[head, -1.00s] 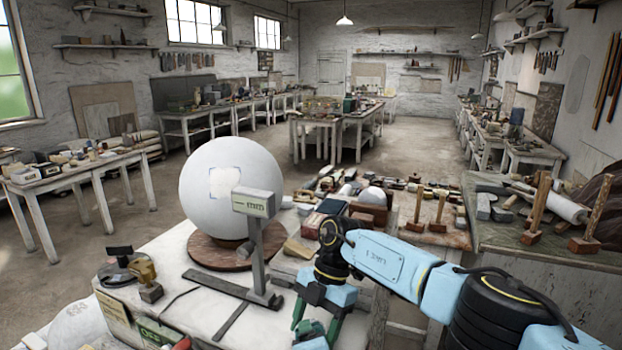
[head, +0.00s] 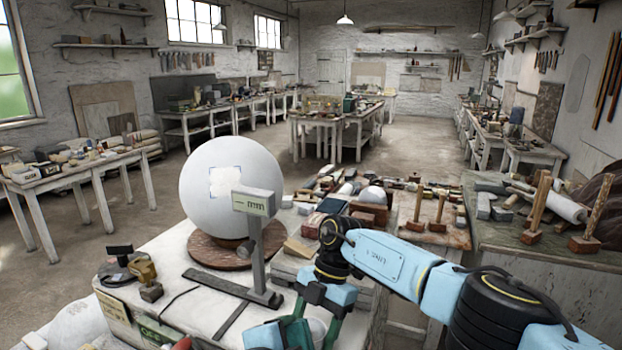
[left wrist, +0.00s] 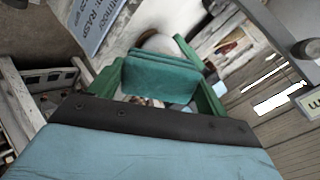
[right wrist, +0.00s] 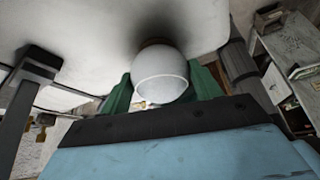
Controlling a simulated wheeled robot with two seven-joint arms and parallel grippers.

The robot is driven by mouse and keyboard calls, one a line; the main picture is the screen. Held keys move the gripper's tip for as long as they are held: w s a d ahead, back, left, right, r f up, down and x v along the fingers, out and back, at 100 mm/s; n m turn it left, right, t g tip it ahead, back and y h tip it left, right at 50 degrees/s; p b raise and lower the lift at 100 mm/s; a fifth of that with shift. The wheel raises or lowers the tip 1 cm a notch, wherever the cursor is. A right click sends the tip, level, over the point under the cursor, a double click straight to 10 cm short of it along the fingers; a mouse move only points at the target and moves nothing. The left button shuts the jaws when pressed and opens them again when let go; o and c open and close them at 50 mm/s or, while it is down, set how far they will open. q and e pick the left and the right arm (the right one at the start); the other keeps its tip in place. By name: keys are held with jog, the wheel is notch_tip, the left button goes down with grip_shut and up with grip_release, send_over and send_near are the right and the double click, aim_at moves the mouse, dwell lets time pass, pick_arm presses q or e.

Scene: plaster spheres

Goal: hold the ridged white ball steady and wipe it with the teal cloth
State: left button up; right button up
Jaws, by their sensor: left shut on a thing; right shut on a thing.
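The white ball (right wrist: 160,77) is between the green fingers of my right gripper (right wrist: 163,92) in the right wrist view. A rim line runs across it, but finer ridges cannot be made out. In the head view the ball (head: 317,329) shows low in the picture, under my right wrist. My left gripper (left wrist: 158,92) is shut on the folded teal cloth (left wrist: 162,80). In the left wrist view the ball (left wrist: 161,42) shows just behind the cloth, partly hidden by it. I cannot tell whether cloth and ball touch. In the head view my left gripper (head: 272,336) is left of the ball.
A large white sphere (head: 226,205) stands on a round brown base (head: 215,252) on the white worktable (head: 190,312). A grey post with a small display box (head: 257,203) stands before it. Blocks and mallets (head: 416,228) crowd the bench behind my right arm.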

pick_arm(q)
jog(key=shift+w+d+f, duration=0.2)
jog(key=shift+w+f, duration=0.15)
jog(key=shift+w, duration=0.15)
dwell(0.5)
jog(key=shift+s+d+f, duration=0.3)
jog(key=shift+s+f, duration=0.4)
jog(key=shift+f, duration=0.15)
jog(key=shift+w+a+r, duration=0.3)
jog(key=shift+w+r, duration=0.45)
jog(key=shift+r, duration=0.1)
jog(key=shift+w+a+r, duration=0.3)
jog(key=shift+w+r, duration=0.45)
jog(key=shift+r, duration=0.05)
dwell(1.0)
jog(key=shift+s, duration=0.1)
jog(key=shift+s+d+f, duration=0.1)
jog(key=shift+s+f, duration=0.1)
jog(key=shift+s, duration=0.45)
jog(key=shift+s+f, duration=0.2)
jog(key=shift+s, duration=0.4)
